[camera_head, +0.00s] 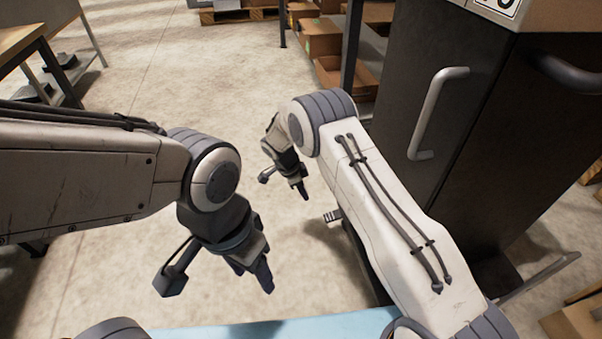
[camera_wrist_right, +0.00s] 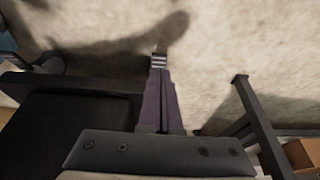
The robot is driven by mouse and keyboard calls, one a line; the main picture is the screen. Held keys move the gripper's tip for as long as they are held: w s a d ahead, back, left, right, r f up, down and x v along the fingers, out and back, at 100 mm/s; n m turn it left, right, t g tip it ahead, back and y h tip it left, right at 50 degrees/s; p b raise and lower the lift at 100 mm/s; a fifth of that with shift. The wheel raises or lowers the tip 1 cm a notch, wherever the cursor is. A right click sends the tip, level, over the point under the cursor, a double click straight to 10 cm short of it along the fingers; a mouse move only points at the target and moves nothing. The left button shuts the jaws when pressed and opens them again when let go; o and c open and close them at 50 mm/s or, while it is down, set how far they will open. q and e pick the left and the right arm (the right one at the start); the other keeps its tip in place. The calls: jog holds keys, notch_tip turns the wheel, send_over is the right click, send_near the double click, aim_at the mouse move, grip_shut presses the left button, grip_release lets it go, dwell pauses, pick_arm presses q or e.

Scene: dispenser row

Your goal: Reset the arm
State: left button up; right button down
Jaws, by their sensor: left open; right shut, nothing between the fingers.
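My left arm comes in from the left in the head view, bent down at the wrist. Its gripper (camera_head: 256,272) hangs over the bare floor and is open, with nothing held. My right arm reaches forward from the lower right. Its gripper (camera_head: 303,190) points down over the floor, left of the dark cabinet, shut and empty. In the right wrist view the right gripper's fingers (camera_wrist_right: 159,75) lie together above the floor, with nothing between them.
A dark cabinet (camera_head: 487,140) with a light handle (camera_head: 437,112) stands close to my right arm. Cardboard boxes (camera_head: 345,75) sit on shelving at the back. A table (camera_head: 22,42) stands at the far left. Open concrete floor (camera_head: 190,75) lies between.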

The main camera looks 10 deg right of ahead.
jog(key=shift+r, duration=0.1)
jog(key=s+a+r+n+y+p, duration=0.15)
jog(key=s+r+n, duration=0.3)
jog(key=r, duration=0.45)
jog(key=s+a+r+n+p, duration=0.2)
jog(key=s+a+r+n, duration=0.15)
jog(key=s+r, duration=0.35)
jog(key=s+a+r+n+y+p, duration=0.15)
jog(key=s+r+n, duration=0.25)
jog(key=r, duration=0.6)
jog(key=s+d+r+n+y+p, duration=0.1)
jog(key=s+r+n+p, duration=0.1)
jog(key=s+r+n, duration=0.35)
jog(key=s+d+r+n+p, duration=0.2)
jog(key=s+n, duration=0.1)
jog(key=s, duration=0.6)
jog(key=s+d+r+n+y+p, duration=0.1)
jog(key=s+r+n+p, duration=0.1)
jog(key=s+r+n, duration=0.35)
notch_tip(320, 180, up, 35)
jog(key=s+m+p, duration=0.1)
jog(key=m+p, duration=0.1)
jog(key=p, duration=3.4)
